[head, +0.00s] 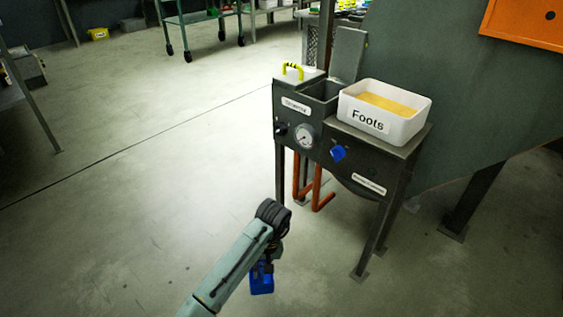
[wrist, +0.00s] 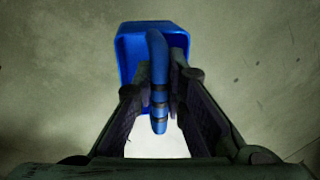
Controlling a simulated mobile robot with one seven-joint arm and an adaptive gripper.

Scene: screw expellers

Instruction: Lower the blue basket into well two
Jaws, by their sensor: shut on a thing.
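The blue basket (head: 262,281) hangs from my gripper (head: 264,264) in the head view, above bare floor and in front of a dark metal stand. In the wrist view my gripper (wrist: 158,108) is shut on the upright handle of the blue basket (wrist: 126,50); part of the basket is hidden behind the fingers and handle. The stand's top has an open dark well (head: 322,92) with a raised lid (head: 348,54) behind it. To its left is a closed lid (head: 300,76) with a yellow-and-black handle. The basket is apart from the stand, lower and nearer to me.
A white tub (head: 398,127) labelled "Foots", holding yellow material, stands right of the open well. A gauge (head: 304,136) and a blue knob (head: 338,153) stick out of the stand's front. Orange pipes (head: 318,190) run below.

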